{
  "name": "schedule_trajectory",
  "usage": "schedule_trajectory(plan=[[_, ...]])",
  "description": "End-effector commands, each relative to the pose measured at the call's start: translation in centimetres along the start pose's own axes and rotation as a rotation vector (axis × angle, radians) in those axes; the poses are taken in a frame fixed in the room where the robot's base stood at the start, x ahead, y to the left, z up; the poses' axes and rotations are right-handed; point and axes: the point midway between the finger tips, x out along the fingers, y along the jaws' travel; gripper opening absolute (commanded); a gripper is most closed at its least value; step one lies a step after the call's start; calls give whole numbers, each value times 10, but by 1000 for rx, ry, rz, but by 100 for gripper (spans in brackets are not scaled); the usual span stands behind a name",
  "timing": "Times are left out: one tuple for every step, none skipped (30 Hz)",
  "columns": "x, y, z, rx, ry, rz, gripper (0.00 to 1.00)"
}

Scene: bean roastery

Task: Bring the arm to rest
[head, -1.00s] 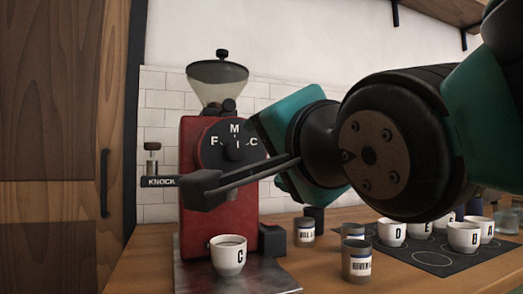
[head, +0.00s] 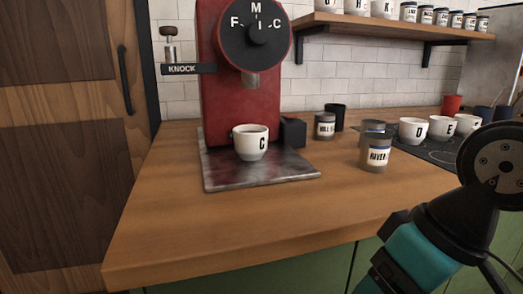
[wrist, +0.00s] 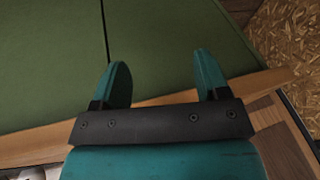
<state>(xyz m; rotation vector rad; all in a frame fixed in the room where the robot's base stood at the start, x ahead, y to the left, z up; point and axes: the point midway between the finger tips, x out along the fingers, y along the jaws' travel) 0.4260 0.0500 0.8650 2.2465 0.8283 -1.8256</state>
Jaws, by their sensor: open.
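My gripper (wrist: 160,78) shows in the wrist view with its two teal fingers spread apart and nothing between them. It faces the green cabinet front (wrist: 50,60) below the counter. In the head view my arm is folded at the lower right, in front of the counter's edge; the fingertips are out of that view. The red grinder (head: 240,110) stands at the back of the counter, with its dial showing. The white cup marked C (head: 251,143) stands upright on the grinder's metal tray (head: 262,178), under the spout.
The wooden counter (head: 220,225) is clear at the front. Several labelled tins, one of them in front (head: 376,153), and white cups (head: 413,131) on a dark mat stand at the right. The knock lever (head: 188,69) juts left of the grinder. A shelf (head: 400,30) hangs above.

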Motion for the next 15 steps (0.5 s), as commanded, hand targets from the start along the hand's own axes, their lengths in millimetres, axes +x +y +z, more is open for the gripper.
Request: schedule_trajectory(plan=[[1, 0, 13, -35, -43, -35, 68], [1, -2, 21, -65, -69, -61, 68], [0, -6, 30, -105, -99, -96, 68], [-15, -11, 23, -106, -91, -90, 68], [-22, -13, 21, -106, -90, -88, 68], [-30, -15, 18, -106, -89, -87, 68], [-35, -17, 17, -106, -89, -87, 68], [-41, -18, 15, -106, -89, -87, 68], [-49, -20, 13, -105, -88, -86, 68], [-55, -22, 11, -105, -88, -86, 68], [-62, -23, 9, -105, -88, -86, 68], [-70, -25, 6, -105, -88, -86, 68], [-79, -28, 4, -104, -87, -86, 68], [-86, -29, 2, -104, -87, -86, 68], [-98, -32, -2, -104, -87, -86, 68]])
